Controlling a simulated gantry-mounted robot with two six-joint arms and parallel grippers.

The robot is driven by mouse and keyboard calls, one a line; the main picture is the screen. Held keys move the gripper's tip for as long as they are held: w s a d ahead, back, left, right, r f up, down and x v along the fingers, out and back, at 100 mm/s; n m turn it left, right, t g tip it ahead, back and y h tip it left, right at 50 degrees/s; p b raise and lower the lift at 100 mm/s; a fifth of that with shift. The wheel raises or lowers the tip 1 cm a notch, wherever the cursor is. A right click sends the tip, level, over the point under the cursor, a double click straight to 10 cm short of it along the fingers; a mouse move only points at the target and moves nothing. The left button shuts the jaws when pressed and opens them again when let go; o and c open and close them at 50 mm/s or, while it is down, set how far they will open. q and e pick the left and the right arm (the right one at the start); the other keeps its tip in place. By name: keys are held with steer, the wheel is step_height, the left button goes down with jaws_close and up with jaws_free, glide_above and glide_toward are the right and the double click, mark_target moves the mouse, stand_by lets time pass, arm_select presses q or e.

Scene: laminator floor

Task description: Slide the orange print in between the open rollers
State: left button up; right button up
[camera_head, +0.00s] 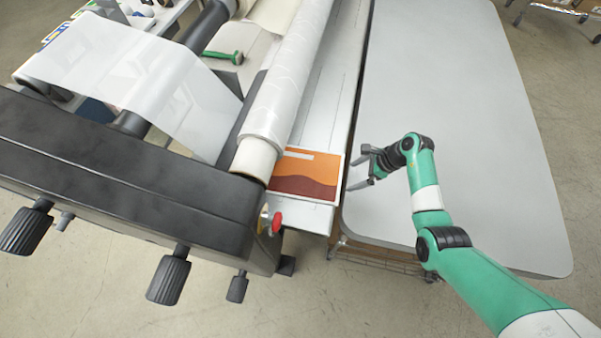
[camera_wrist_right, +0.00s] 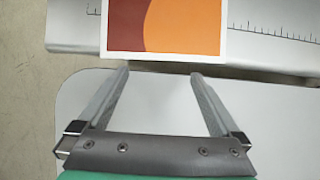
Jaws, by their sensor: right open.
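The orange print (camera_head: 303,173) lies flat on the laminator's feed bed (camera_head: 325,110) at its near end. It has orange and dark red areas and a white border. Its left edge lies at the white roller (camera_head: 281,95); whether it goes under the roller is hidden. In the right wrist view the print (camera_wrist_right: 165,25) is just beyond my fingertips. My right gripper (camera_head: 366,173) is open and empty, to the right of the print, apart from it. The wrist view shows both fingers (camera_wrist_right: 160,75) spread over the grey table. My left gripper is not in view.
A large grey table (camera_head: 460,90) stands right of the bed with clear room on it. The black laminator end housing (camera_head: 130,180) with knobs and a red knob (camera_head: 277,222) is near the print. A green-headed tool (camera_head: 236,57) lies further back.

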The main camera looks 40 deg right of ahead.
mark_target(350, 182)
stand_by(0.4)
steer(key=shift+w+a, duration=0.55)
steer(key=shift+w, duration=0.1)
steer(key=shift+f+b, duration=1.05)
steer(key=shift+f, duration=0.5)
steer(key=shift+s+d+p, duration=0.15)
steer(key=shift+s+p, duration=0.05)
steer(key=shift+p, duration=0.1)
stand_by(0.9)
steer(key=shift+s+a+r+p, duration=0.1)
steer(key=shift+s+a+p, duration=0.2)
steer(key=shift+p, duration=0.25)
steer(key=shift+s+a+p, duration=0.2)
steer(key=shift+a+p, duration=0.1)
steer(key=shift+p, duration=0.15)
